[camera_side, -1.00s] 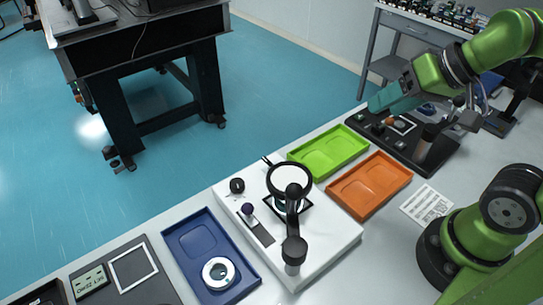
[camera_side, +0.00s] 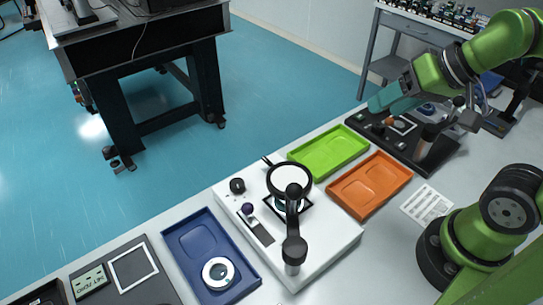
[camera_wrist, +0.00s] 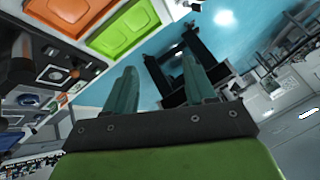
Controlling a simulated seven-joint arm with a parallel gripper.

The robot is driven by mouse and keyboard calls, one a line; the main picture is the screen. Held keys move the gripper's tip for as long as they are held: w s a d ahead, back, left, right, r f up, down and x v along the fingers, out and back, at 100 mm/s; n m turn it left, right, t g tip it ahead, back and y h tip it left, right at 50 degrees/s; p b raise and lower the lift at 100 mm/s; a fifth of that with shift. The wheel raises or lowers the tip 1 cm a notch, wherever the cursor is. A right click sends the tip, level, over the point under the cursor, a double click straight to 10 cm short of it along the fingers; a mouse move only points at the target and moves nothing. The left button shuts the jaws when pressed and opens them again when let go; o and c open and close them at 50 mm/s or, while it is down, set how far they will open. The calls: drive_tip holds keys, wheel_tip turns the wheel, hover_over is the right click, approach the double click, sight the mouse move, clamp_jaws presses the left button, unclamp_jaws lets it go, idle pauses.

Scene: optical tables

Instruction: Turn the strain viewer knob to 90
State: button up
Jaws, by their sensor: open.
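The strain viewer (camera_side: 325,249) appears to be the white block on the bench in the side view, with a round ring on a dark post. A black knob (camera_side: 237,185) and a small purple knob (camera_side: 247,209) sit on its left part. I cannot tell which is the strain viewer knob, or read any angle. My gripper (camera_side: 382,100) is high at the upper right, well away from the viewer. In the wrist view my gripper (camera_wrist: 158,68) has its two teal fingers spread apart with nothing between them. The viewer is not clearly seen there.
A green tray (camera_side: 350,139) and an orange tray (camera_side: 403,170) lie right of the viewer. A blue tray (camera_side: 184,236) with a white ring (camera_side: 218,272) lies left of it. A dark station (camera_side: 448,158) with several small parts is near my gripper. A printed sheet (camera_side: 428,204) lies flat.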

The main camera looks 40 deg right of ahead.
drive_tip(key=shift+o, duration=0.2)
drive_tip(key=shift+a+f, duration=0.1)
drive_tip(key=n+g+h, duration=0.2)
drive_tip(key=n+g, duration=0.5)
drive_tip(key=n, duration=1.8)
hover_over(236, 183)
wheel_tip(236, 183, down, 4)
wheel_tip(236, 183, down, 16)
drive_tip(key=shift+r, duration=0.1)
